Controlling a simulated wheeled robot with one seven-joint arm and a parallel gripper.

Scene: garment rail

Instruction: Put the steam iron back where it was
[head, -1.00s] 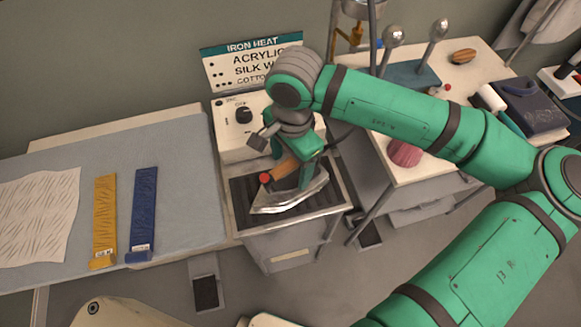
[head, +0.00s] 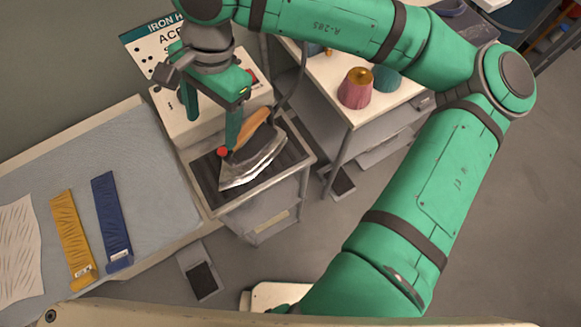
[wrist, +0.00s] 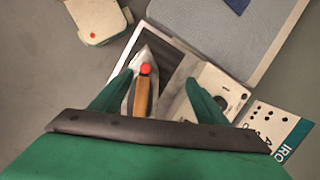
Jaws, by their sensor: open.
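The steam iron (head: 258,160), silver with a wooden handle and a red knob, sits on the dark ribbed rest (head: 206,178) of the metal stand. Its cord rises from its back end. It also shows in the wrist view (wrist: 142,88), between my two spread fingers in the picture. My gripper (head: 212,132) is open and empty, just above and behind the iron. In the head view one finger overlaps the handle; I cannot tell whether it touches.
A white control box (head: 180,118) with an iron heat sign (head: 148,48) stands behind the rest. The padded board (head: 150,165) at left holds a yellow strip (head: 72,235) and a blue strip (head: 111,220). A side table (head: 335,115) at right carries pink and teal cones.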

